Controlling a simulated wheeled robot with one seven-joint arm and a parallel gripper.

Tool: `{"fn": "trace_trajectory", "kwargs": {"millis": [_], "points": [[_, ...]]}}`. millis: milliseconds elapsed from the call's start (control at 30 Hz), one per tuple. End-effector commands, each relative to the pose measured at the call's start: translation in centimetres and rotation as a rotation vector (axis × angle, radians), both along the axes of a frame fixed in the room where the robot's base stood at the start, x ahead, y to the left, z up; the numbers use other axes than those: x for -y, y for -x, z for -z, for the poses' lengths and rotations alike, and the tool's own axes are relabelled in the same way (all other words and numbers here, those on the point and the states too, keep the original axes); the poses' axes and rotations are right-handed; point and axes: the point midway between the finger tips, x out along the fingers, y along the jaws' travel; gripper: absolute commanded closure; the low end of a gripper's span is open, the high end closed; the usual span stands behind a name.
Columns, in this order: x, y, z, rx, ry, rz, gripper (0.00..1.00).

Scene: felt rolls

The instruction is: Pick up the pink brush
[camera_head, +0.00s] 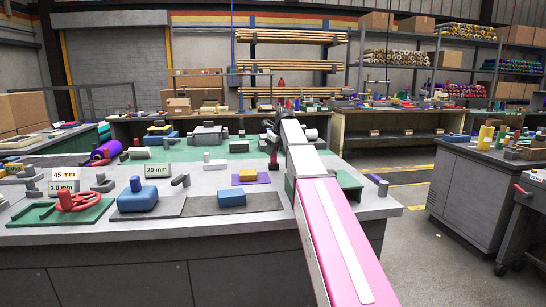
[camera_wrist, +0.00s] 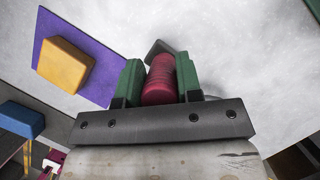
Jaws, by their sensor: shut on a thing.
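The pink brush (camera_wrist: 160,82) shows in the wrist view as a dark pink-red ribbed cylinder between the two green fingers of my gripper (camera_wrist: 160,80). Both fingers press on its sides. A dark grey piece (camera_wrist: 160,47) shows just beyond its far end; I cannot tell whether it belongs to the brush. In the head view my gripper (camera_head: 272,143) is small at the end of my arm, over the back right of the grey worktop, with a small red part below it. Whether the brush touches the worktop is unclear.
A yellow block on a purple mat (camera_head: 264,180) lies left of my arm; the yellow block (camera_wrist: 64,64) also shows in the wrist view. Blue blocks (camera_head: 137,195), a red handwheel (camera_head: 77,200) and label signs (camera_head: 62,180) stand further left. The worktop between is partly bare.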

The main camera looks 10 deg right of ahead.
Motion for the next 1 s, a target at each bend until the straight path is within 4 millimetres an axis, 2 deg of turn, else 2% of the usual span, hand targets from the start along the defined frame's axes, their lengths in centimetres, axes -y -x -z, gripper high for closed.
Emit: {"fn": "trace_trajectory", "kwargs": {"millis": [267,400,700,1000], "points": [[0.0,-0.1,-1.9,0.001,0.000,0.000,0.91],[0.0,-0.1,-4.6,0.003,0.000,0.000,0.91],[-6.0,3.9,-8.2,0.003,0.000,-0.004,0.91],[-9.2,5.9,-10.6,0.000,0.000,0.000,0.91]]}}
